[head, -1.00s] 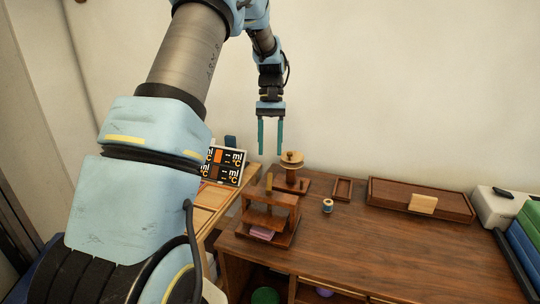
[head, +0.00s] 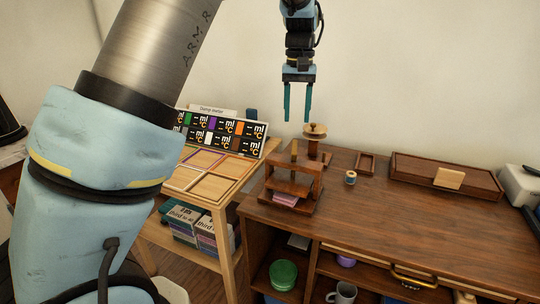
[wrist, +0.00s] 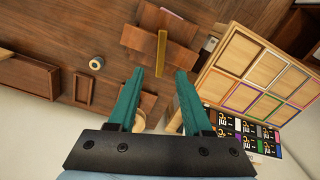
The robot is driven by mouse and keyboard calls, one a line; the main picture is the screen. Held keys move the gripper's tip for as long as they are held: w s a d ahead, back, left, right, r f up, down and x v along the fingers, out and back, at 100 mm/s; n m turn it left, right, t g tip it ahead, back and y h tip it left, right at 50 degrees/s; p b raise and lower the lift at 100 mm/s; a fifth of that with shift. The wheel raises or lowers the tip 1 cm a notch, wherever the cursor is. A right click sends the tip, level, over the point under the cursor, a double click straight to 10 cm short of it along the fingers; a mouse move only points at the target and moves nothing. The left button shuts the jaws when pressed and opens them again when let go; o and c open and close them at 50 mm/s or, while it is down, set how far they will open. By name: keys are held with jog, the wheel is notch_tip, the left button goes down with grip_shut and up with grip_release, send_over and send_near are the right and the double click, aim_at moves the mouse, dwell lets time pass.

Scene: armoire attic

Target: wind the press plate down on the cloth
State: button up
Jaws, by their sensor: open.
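The wooden press (head: 310,187) stands at the left end of the dark desk. The press plate (head: 290,187) appears as a board inside the frame, above a pink folded cloth (head: 285,199) on the base. A gap between plate and cloth is hard to make out. My gripper (head: 297,118) is open and empty, pointing down above the press. In the wrist view my gripper (wrist: 158,75) has its fingers apart, with the bar showing beyond the fingertips.
A wooden spool stand (head: 314,131) is behind the press. A small thread spool (head: 350,177), a small tray (head: 365,162) and a long wooden box (head: 445,177) lie to the right. A lighter table with a sectioned board (head: 205,170) stands left. The desk front is clear.

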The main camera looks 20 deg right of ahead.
aim_at(295, 146)
jog(key=shift+a+f, duration=0.1)
jog(key=shift+f, duration=0.3)
notch_tip(295, 146, down, 10)
jog(key=shift+p, duration=0.75)
grip_shut()
